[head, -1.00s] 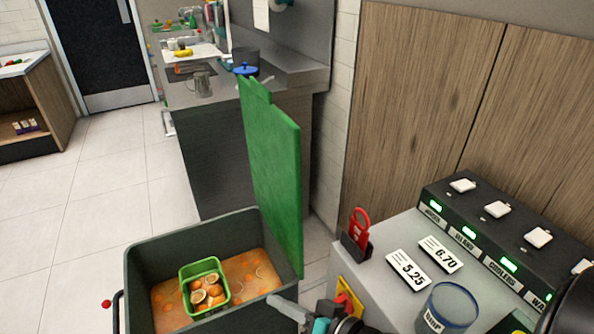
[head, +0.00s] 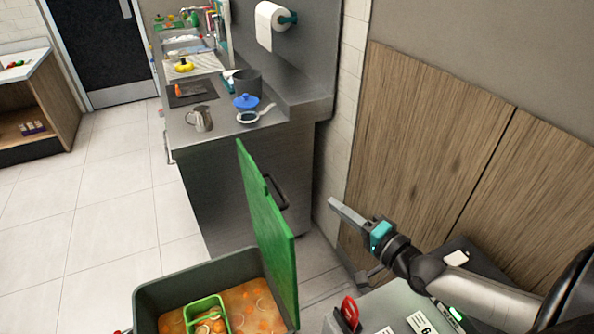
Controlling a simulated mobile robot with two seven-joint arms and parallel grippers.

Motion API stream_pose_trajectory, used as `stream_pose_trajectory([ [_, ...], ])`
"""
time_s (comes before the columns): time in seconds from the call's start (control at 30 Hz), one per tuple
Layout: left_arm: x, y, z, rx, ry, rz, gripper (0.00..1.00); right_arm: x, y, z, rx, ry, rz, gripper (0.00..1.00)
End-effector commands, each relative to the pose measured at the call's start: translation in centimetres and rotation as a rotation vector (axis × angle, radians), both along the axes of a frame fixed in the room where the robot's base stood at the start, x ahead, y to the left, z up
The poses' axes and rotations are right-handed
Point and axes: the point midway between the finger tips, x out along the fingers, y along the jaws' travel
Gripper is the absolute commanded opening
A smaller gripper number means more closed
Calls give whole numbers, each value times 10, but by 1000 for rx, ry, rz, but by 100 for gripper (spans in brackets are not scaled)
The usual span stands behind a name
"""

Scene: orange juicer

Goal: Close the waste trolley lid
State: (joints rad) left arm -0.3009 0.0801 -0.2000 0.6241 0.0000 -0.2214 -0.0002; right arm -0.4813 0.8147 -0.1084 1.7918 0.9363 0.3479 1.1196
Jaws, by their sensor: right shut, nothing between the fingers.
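The waste trolley (head: 195,273) is a dark grey bin at the bottom of the head view, cut off by the lower edge. Its green lid (head: 268,235) stands up, open, along the bin's right side. A dark handle (head: 276,192) sticks out from the lid's right face. My right gripper (head: 345,212) is shut and empty, in the air to the right of the lid and apart from it in the picture. My left gripper is not in view.
Inside the bin are orange waste and a green container (head: 206,312). A grey counter with a red-handled item (head: 349,310) lies below my right arm. A steel kitchen counter (head: 225,130) stands behind the lid. Tiled floor (head: 110,230) is clear at left.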

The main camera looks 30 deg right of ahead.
Motion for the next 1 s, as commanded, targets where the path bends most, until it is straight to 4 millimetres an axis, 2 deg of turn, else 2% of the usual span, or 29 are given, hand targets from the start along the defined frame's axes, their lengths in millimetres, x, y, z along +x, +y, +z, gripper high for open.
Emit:
stream_pose_trajectory([
  [0.27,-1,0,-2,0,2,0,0,20,2,1,6,-6,-4,0],
  [0.9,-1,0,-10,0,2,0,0,99,16,-4,4,-4,-2,0],
  [1.0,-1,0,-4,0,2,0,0,100,29,-6,9,-1,-2,0],
])
